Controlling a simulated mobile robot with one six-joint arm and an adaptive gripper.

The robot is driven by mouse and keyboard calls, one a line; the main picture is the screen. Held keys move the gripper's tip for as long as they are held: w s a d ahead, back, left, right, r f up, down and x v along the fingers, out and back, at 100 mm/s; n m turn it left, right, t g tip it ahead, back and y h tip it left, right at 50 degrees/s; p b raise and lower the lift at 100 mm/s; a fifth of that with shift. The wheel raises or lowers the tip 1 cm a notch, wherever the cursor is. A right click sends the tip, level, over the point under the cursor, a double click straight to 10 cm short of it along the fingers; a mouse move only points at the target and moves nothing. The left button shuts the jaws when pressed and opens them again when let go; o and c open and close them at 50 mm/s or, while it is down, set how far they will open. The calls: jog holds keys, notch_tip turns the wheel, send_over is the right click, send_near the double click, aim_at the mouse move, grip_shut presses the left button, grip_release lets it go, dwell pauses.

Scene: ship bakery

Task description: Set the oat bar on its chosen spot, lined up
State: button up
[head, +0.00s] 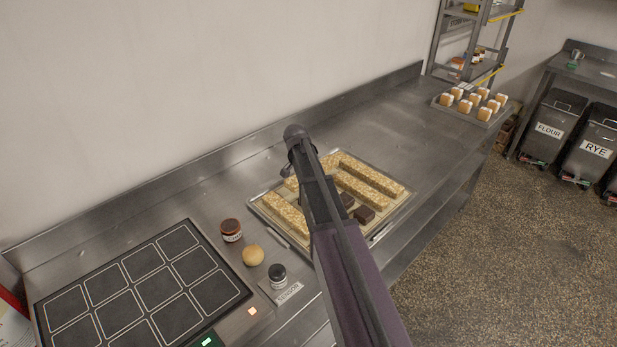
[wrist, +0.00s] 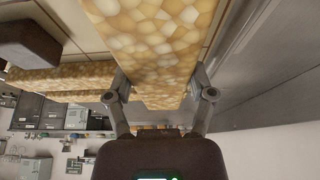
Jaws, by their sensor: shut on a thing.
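In the wrist view, my gripper (wrist: 160,80) is shut on a long golden oat bar (wrist: 155,35), with one finger against each side. In the head view my arm hides the gripper, and I cannot tell which bar is the held one. Several pale oat bars lie on a shallow metal tray (head: 402,209), among them a left bar (head: 284,215) and a right bar (head: 371,177). Another bar (wrist: 55,82) shows at the left in the wrist view. I cannot make out a chosen spot, or whether the held bar touches the tray.
Dark brown blocks (head: 364,215) sit on the tray. A black gridded panel (head: 146,287) lies further left.

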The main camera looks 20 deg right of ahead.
jog(key=shift+w+a, duration=0.1)
jog(key=shift+w, duration=0.25)
jog(key=shift+w, duration=0.1)
jog(key=shift+w, duration=0.2)
jog(key=shift+w+a+f+b, duration=0.15)
jog(key=shift+w+f+b, duration=0.2)
jog(key=shift+f+b, duration=1.5)
jog(key=shift+f, duration=0.15)
jog(key=o, duration=1.2)
jog(key=shift+o, duration=0.2)
jog(key=shift+r, duration=0.25)
